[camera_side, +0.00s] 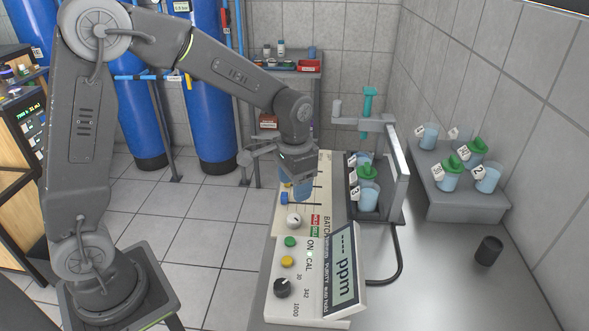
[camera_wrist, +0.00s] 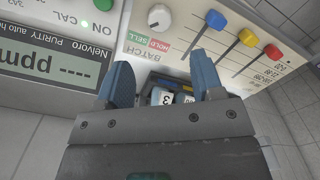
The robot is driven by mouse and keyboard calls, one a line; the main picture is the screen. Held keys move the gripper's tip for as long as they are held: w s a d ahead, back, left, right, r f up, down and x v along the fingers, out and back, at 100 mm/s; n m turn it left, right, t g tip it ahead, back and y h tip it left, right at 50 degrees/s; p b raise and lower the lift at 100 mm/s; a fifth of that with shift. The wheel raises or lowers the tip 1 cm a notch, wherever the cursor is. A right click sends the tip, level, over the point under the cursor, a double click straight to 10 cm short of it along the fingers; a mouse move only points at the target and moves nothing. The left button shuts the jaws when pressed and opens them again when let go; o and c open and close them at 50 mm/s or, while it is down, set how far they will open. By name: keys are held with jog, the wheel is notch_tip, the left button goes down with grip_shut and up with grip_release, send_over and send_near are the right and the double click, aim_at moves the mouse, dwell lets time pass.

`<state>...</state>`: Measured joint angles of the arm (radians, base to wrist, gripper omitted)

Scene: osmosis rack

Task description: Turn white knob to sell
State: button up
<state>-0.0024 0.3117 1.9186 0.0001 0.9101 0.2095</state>
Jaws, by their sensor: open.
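The white knob (camera_side: 293,220) is on the panel's pale face, beside the BATCH label. In the wrist view it (camera_wrist: 159,17) is at the top middle, just above a green SELL label (camera_wrist: 138,37) and a red HOLD label (camera_wrist: 158,45). Its small dark mark seems to be on the lower side, but its exact setting is hard to tell. My gripper (camera_side: 300,188) is over the panel beyond the knob in the side view. In the wrist view its blue fingers (camera_wrist: 163,80) are apart with nothing between them, and the knob is outside them.
Blue (camera_wrist: 215,19), yellow (camera_wrist: 248,37) and red (camera_wrist: 272,51) sliders are close to the knob. A ppm display (camera_side: 344,264) and a black knob (camera_side: 283,288) share the console. A press stand (camera_side: 401,180) with cups and a cup shelf (camera_side: 468,206) are to the right.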

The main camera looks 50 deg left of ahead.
jog(key=shift+r, duration=1.9)
jog(key=s+r+n+t, duration=0.1)
jog(key=s+r, duration=0.3)
jog(key=s, duration=0.5)
jog(key=s+r+n+t, duration=0.1)
jog(key=s+r+t, duration=0.3)
jog(key=s, duration=0.6)
jog(key=shift+r+t, duration=0.2)
jog(key=shift+t, duration=0.1)
